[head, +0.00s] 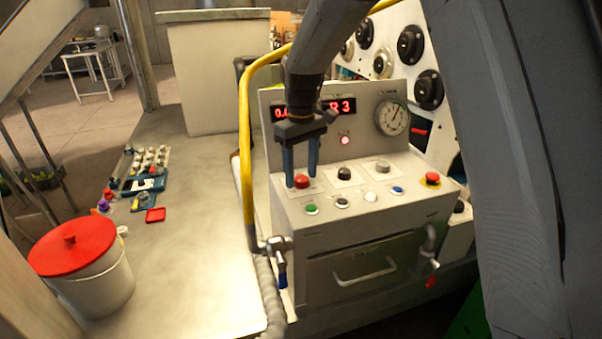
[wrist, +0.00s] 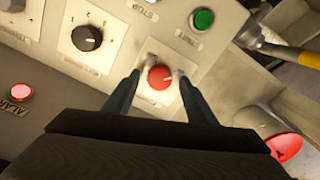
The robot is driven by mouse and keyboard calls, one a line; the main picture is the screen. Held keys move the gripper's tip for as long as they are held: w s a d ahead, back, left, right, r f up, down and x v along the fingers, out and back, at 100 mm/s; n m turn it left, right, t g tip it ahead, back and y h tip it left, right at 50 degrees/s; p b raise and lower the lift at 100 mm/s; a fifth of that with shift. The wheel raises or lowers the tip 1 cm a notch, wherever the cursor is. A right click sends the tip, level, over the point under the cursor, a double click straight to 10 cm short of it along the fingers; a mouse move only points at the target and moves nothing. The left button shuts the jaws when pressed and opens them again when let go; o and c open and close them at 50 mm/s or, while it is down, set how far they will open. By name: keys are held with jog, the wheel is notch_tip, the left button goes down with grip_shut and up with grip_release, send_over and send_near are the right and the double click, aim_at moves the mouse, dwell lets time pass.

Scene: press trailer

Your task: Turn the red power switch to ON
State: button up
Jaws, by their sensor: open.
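The red power switch (head: 302,181) is a round red knob on a pale plate at the left of the control panel's top. In the wrist view the red knob (wrist: 160,77) has a pale pointer mark and sits between my fingertips. My gripper (head: 300,183) points down over it with its two blue fingers apart, one on each side of the knob. It also shows in the wrist view (wrist: 156,80). I cannot tell whether the fingers touch the knob. The lettering around the knob is not readable.
A black knob (head: 344,173) and a grey knob (head: 383,166) are to the right. Green (head: 312,209) and blue (head: 397,190) buttons line the front. A red emergency button (head: 432,179) is at the right. A yellow hose (head: 245,150) runs close on the left.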

aim_at(301, 178)
notch_tip(301, 178, up, 7)
jog(key=shift+r+b, duration=0.2)
jog(key=shift+b, duration=0.95)
